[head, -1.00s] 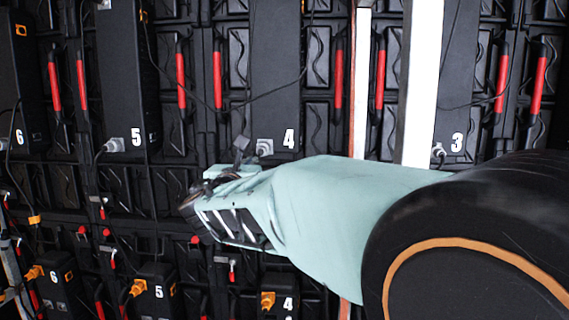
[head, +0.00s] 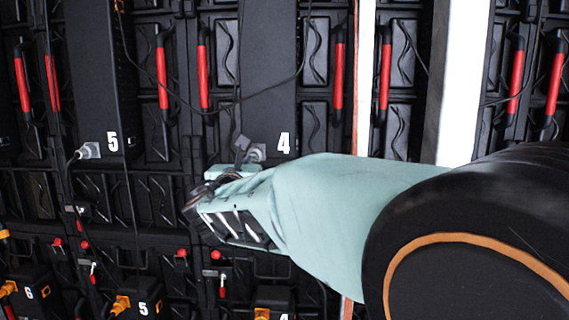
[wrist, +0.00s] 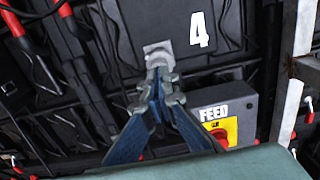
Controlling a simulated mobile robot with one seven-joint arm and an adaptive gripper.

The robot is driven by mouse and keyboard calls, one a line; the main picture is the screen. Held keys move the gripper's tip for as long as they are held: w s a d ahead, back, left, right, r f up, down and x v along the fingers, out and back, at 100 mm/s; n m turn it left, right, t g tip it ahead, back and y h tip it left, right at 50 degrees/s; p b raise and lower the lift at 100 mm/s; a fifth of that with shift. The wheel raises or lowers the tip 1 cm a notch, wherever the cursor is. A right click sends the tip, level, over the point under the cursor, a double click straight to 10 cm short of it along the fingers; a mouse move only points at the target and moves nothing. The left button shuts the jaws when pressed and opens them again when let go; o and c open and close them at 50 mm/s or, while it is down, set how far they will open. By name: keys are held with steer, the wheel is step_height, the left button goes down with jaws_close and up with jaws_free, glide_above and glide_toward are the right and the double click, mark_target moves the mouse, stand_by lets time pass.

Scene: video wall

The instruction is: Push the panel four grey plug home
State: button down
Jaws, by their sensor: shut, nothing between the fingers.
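The panel four box (head: 270,70) is a tall black unit with a white 4 near its lower edge. Its grey plug (head: 257,151) sits at the lower edge, left of the 4; it also shows in the wrist view (wrist: 158,52). My gripper (head: 242,147) is shut and empty, just left of the plug in the head view. In the wrist view my closed fingertips (wrist: 160,76) are right in front of the plug and overlap its lower part. I cannot tell whether they touch it, nor how deep the plug sits.
A grey FEED box (wrist: 228,115) with a red and yellow switch is right of my fingers in the wrist view. Panel five's grey plug (head: 88,151) is to the left. Loose black cables hang across the wall. A white upright (head: 462,80) stands to the right.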

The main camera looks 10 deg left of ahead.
steer(key=shift+w+b, duration=0.3)
steer(key=shift+w, duration=0.65)
